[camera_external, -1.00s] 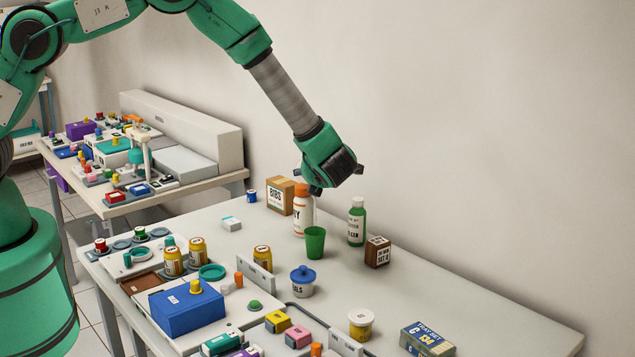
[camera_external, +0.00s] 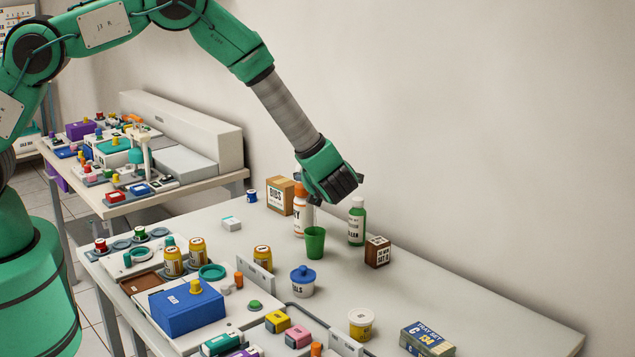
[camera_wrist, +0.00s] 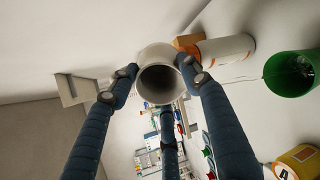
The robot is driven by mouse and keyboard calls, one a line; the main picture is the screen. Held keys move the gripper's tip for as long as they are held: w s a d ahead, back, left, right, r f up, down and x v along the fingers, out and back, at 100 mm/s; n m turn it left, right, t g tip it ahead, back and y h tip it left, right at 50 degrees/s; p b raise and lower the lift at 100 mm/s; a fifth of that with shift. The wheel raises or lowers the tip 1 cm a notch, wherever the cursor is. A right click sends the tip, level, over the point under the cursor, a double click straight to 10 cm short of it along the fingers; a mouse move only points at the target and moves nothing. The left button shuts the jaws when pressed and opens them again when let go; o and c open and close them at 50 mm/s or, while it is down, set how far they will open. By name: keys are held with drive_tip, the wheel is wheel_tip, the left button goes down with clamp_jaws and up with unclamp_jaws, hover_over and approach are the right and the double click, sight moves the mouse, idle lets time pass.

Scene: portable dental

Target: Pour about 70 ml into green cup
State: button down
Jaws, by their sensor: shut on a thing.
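The green cup (camera_external: 315,243) stands upright on the table, with its open mouth toward me at the right of the wrist view (camera_wrist: 291,73). My gripper (camera_external: 331,186) is above and slightly right of the cup, near the orange-capped bottle. In the wrist view my gripper's fingers (camera_wrist: 157,67) are shut around a pale round container (camera_wrist: 160,60). Its mouth faces the wrist camera, and its inside looks grey; I cannot tell how much it holds. No stream shows.
An orange-capped white bottle (camera_external: 299,219) stands just behind the cup, beside a BIBS box (camera_external: 280,197). A green bottle (camera_external: 356,222) and a brown box (camera_external: 377,252) stand to the right. A blue-lidded jar (camera_external: 302,282) is in front. The table's right side is mostly clear.

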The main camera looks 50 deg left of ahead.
drive_tip(key=shift+w+a+r+h+p, duration=0.2)
drive_tip(key=shift+r+h+p, duration=0.45)
drive_tip(key=shift+p, duration=0.6)
drive_tip(key=r+g+h+p, duration=0.1)
drive_tip(key=p, duration=0.4)
drive_tip(key=a+r+g+h+p, duration=0.1)
drive_tip(key=r+h+p, duration=0.1)
drive_tip(key=p, duration=0.4)
drive_tip(key=shift+w+r+h, duration=0.15)
drive_tip(key=shift+w+h, duration=0.05)
drive_tip(key=shift+h, duration=0.05)
drive_tip(key=shift+a+f+g+h+p, duration=0.2)
drive_tip(key=shift+f+g+h+p, duration=0.15)
drive_tip(key=shift+p, duration=0.45)
drive_tip(key=shift+f, duration=0.15)
drive_tip(key=shift+w, duration=0.1)
drive_tip(key=shift+a+h+p, duration=0.1)
drive_tip(key=shift+h+p, duration=0.15)
drive_tip(key=shift+p, duration=0.35)
drive_tip(key=shift+f+g+p, duration=0.1)
drive_tip(key=shift+g+p, duration=0.15)
drive_tip(key=shift+p, duration=0.1)
drive_tip(key=shift+w+a, duration=0.1)
drive_tip(key=shift+a, duration=0.05)
